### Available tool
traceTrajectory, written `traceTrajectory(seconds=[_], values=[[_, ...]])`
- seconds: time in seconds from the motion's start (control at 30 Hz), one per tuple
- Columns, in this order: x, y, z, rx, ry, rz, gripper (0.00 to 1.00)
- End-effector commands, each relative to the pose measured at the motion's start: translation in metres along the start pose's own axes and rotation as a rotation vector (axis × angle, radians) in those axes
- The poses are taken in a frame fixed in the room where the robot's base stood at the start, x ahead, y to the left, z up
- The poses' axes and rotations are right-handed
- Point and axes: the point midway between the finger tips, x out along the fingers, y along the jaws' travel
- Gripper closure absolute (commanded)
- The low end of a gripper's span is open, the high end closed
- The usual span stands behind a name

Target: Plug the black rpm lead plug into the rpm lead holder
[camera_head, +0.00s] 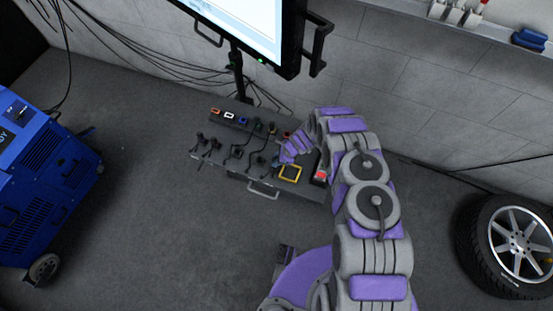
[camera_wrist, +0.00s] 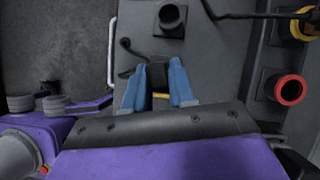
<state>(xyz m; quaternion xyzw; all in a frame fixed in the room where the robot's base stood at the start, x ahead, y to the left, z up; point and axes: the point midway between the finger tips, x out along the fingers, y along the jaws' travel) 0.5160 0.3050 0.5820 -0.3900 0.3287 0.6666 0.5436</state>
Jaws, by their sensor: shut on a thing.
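My gripper (camera_wrist: 155,88) is shut on a black plug (camera_wrist: 157,74), which sits between its two blue fingers in the wrist view. A yellow strip shows on the plug's near side. Above it in that view, apart from the plug, is a dark holder with a round black opening (camera_wrist: 171,16); I read no label on it, so I cannot confirm that it is the rpm lead holder. In the head view my arm reaches over the grey console (camera_head: 228,178), and my fingertips and the plug are not clearly visible there.
A red-ringed socket (camera_wrist: 290,90) and a yellow-ringed socket (camera_wrist: 306,23) are at the right in the wrist view. Several dark leads lie on the console. A monitor (camera_head: 235,22) stands behind it. A blue machine (camera_head: 45,165) is left, a wheel (camera_head: 510,245) right.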

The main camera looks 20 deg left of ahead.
Motion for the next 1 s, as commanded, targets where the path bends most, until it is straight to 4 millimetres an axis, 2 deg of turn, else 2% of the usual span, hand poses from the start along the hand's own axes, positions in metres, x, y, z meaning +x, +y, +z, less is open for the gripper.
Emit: traceTrajectory(seconds=[0.33,0.37,0.63,1.0], values=[[0.0044,-0.0001,-0.0024,0.000,0.000,0.000,1.00],[0.0044,-0.0001,-0.0023,0.000,0.000,0.000,0.73],[0.0044,0.0000,-0.0024,0.000,0.000,0.000,0.48],[-0.0014,-0.0003,-0.0022,0.000,0.000,0.000,0.46]])
